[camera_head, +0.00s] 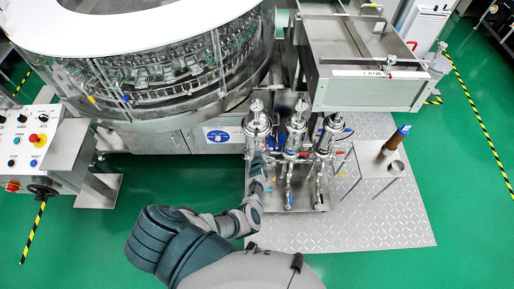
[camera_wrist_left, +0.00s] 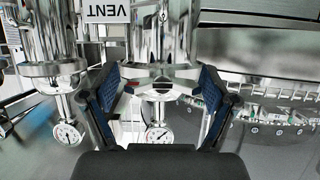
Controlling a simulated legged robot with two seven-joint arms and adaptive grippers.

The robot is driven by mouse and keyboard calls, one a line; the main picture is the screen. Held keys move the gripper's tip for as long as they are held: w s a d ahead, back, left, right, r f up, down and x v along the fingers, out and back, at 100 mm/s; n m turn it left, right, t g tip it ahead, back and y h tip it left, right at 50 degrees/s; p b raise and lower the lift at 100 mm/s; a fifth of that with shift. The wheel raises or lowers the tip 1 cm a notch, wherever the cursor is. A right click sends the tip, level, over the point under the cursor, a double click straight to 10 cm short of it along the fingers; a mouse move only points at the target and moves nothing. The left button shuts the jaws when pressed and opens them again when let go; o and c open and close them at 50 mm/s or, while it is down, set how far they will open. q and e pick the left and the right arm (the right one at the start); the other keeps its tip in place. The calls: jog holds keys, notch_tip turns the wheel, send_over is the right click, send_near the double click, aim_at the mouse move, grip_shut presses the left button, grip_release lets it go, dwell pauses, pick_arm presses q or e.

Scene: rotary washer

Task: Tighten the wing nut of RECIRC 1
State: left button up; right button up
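Three upright polished filter housings stand in a row in the head view: left (camera_head: 257,122), middle (camera_head: 296,128) and right (camera_head: 328,132). No RECIRC 1 label is readable. My left gripper (camera_head: 258,162) is low in front of the left housing. In the left wrist view my left gripper (camera_wrist_left: 158,76) has its two dark blue fingers apart, one on each side of a shiny metal fitting (camera_wrist_left: 160,73). I cannot tell whether they touch it or whether it is the wing nut. A gauge (camera_wrist_left: 157,135) hangs below it. My right gripper is out of view.
A second metal body (camera_wrist_left: 42,40) with a gauge (camera_wrist_left: 68,133) and a VENT label (camera_wrist_left: 107,10) are close by on the left. The round washer (camera_head: 165,85) and a steel box (camera_head: 370,92) stand behind the housings. A small stand (camera_head: 375,160) is at right.

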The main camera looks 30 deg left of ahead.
pick_arm(q)
jog(key=shift+a+r, duration=0.15)
dwell(0.3)
jog(key=s+d+f+m+g+h, duration=0.25)
jog(key=s+f, duration=0.55)
jog(key=s, duration=0.4)
jog(key=s+d+f+m+g+h, duration=0.2)
jog(key=s+d+f, duration=0.2)
jog(key=s+f, duration=0.6)
jog(key=s+d+f+m+g+h, duration=0.3)
jog(key=s+f, duration=0.4)
jog(key=s, duration=0.7)
jog(key=s+d+f+g, duration=0.1)
jog(key=s, duration=0.8)
jog(key=s+f+m+g, duration=0.1)
jog(key=s+g, duration=0.1)
jog(key=s, duration=0.8)
jog(key=shift+d+f, duration=0.25)
jog(key=shift+d, duration=0.1)
